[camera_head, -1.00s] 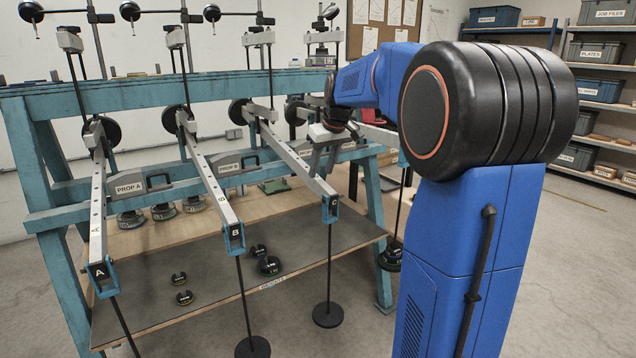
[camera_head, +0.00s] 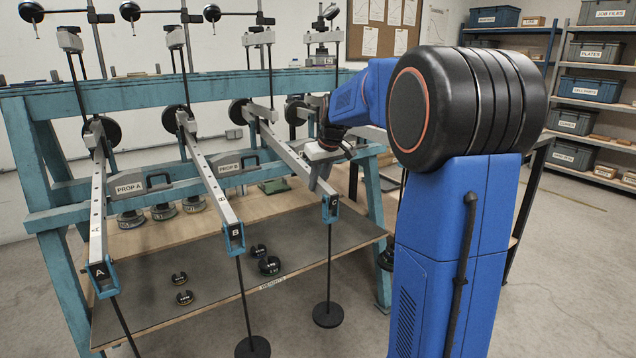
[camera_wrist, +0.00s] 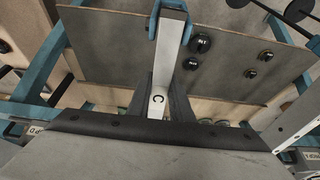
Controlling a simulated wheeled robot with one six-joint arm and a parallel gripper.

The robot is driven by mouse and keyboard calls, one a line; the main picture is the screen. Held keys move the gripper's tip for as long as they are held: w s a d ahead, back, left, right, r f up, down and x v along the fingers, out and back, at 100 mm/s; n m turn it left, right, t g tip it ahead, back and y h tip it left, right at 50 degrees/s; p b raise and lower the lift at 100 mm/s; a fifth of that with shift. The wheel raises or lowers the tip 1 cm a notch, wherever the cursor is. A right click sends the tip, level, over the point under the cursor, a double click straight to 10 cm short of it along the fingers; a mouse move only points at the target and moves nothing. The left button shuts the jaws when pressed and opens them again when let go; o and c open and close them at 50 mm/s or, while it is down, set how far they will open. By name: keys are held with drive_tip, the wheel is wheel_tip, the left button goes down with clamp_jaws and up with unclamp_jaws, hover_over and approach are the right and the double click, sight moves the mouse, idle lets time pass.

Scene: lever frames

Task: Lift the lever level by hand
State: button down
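Lever C (camera_head: 290,160) is a pale metal bar on the teal frame, sloping down toward me to a blue end bracket (camera_head: 331,209) with a rod and dark disc hanging below. Lever B (camera_head: 213,186) and lever A (camera_head: 98,205) slope down likewise to its left. My gripper (camera_head: 318,182) is at lever C, a little short of its end bracket. In the wrist view, the fingers (camera_wrist: 165,100) stand one on each side of lever C (camera_wrist: 172,48), around its "C" mark. They look open; whether either touches the bar is hard to tell.
Several small dark weights (camera_head: 269,265) lie on the grey mat (camera_head: 215,288) below. Hanging rods stand under the lever ends. Open floor lies in front.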

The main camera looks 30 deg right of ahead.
drive_tip(key=r, duration=0.3)
drive_tip(key=r+g, duration=0.1)
drive_tip(key=r, duration=0.2)
drive_tip(key=r+g, duration=0.1)
drive_tip(key=r, duration=0.3)
drive_tip(key=shift+s+r, duration=0.1)
drive_tip(key=shift+s, duration=0.25)
drive_tip(key=c, duration=1.6)
unclamp_jaws()
drive_tip(key=v, duration=1.7)
drive_tip(key=shift+w+r, duration=0.2)
